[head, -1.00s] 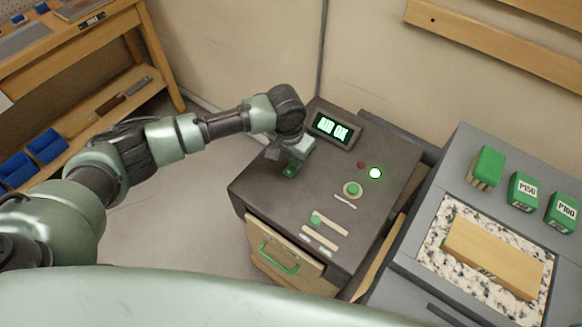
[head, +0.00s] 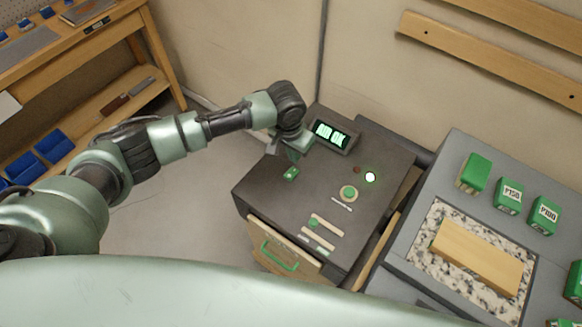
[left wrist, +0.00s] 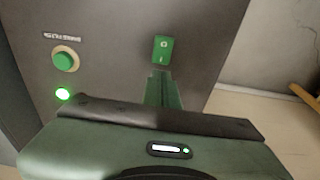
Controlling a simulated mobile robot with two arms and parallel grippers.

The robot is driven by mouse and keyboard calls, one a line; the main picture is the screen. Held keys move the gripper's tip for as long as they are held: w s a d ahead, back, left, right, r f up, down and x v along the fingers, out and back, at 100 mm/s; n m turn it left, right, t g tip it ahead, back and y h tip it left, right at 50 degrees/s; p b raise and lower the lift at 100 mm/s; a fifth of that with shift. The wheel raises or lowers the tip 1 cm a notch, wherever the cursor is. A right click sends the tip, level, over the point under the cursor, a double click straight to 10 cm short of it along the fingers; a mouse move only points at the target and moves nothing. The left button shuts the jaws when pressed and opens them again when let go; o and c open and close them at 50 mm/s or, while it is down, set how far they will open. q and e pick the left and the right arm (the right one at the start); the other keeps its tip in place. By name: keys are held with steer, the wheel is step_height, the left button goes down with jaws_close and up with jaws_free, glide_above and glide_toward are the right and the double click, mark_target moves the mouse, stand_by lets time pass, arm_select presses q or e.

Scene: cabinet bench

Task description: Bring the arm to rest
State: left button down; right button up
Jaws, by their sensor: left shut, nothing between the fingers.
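My left gripper (head: 290,153) is shut and empty. It hangs just above the dark cabinet top (head: 262,192), behind the green rocker switch (head: 291,174), and looks apart from it. In the left wrist view the closed fingers (left wrist: 163,88) show below the switch (left wrist: 163,49), which has marks on its face. My left arm (head: 180,138) reaches in from the left with its wrist over the cabinet's back left part. My right gripper is not in view.
A display (head: 331,134) reads "AIR OK". A lit lamp (head: 370,177) and round green button (head: 349,193) are on the cabinet top. A grey bench at right holds a wooden block (head: 478,258) and green blocks (head: 509,196). A wooden workbench (head: 90,65) stands at upper left.

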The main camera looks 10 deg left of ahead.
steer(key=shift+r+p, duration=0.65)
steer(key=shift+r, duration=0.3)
